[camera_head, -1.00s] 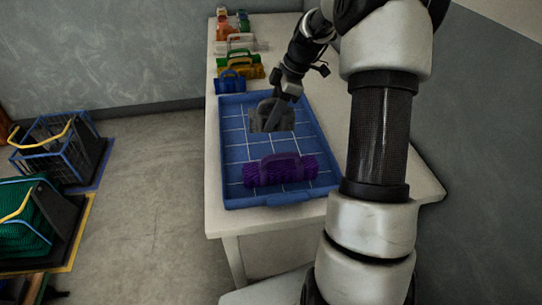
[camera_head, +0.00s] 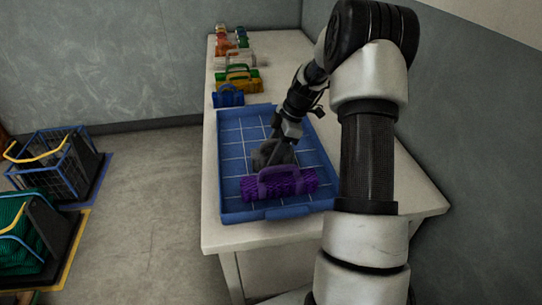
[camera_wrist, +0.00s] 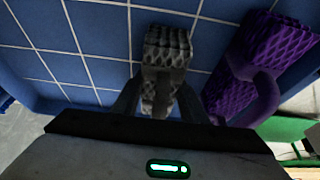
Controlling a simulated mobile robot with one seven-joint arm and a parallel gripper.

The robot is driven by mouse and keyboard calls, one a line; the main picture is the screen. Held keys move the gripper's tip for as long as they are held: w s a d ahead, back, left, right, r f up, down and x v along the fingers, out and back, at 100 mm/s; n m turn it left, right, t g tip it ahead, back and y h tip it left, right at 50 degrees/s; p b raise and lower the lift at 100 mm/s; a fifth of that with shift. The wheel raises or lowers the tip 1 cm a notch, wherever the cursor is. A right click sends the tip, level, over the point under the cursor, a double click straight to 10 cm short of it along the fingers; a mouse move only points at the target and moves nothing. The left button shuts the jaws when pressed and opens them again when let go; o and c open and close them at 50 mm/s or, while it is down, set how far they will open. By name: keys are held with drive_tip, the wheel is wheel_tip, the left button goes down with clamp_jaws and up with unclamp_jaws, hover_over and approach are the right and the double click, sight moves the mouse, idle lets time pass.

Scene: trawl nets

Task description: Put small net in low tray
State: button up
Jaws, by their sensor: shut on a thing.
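A small dark grey net roll (camera_head: 262,155) is in my gripper (camera_head: 283,152), over the blue low tray (camera_head: 235,212). In the wrist view the grey net (camera_wrist: 166,48) stands between the two fingers of my gripper (camera_wrist: 158,100), which is shut on it. A purple net roll with a handle (camera_head: 285,186) lies in the near part of the tray. In the wrist view the purple net (camera_wrist: 262,55) is just right of the grey one, with a narrow gap between them. I cannot tell whether the grey net touches the tray floor.
Several coloured net rolls, with a blue one (camera_head: 228,97) nearest, stand in a row on the white table (camera_head: 232,236) behind the tray. Wire crates (camera_head: 55,165) stand on the floor at left. The far-left part of the tray is clear.

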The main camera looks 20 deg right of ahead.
drive_tip(key=shift+f, duration=0.15)
drive_tip(key=o, duration=1.1)
drive_tip(key=shift+r, duration=0.3)
drive_tip(key=p+v, duration=0.2)
drive_tip(key=v, duration=0.9)
drive_tip(key=shift+d+r, duration=0.2)
drive_tip(key=shift+r, duration=0.15)
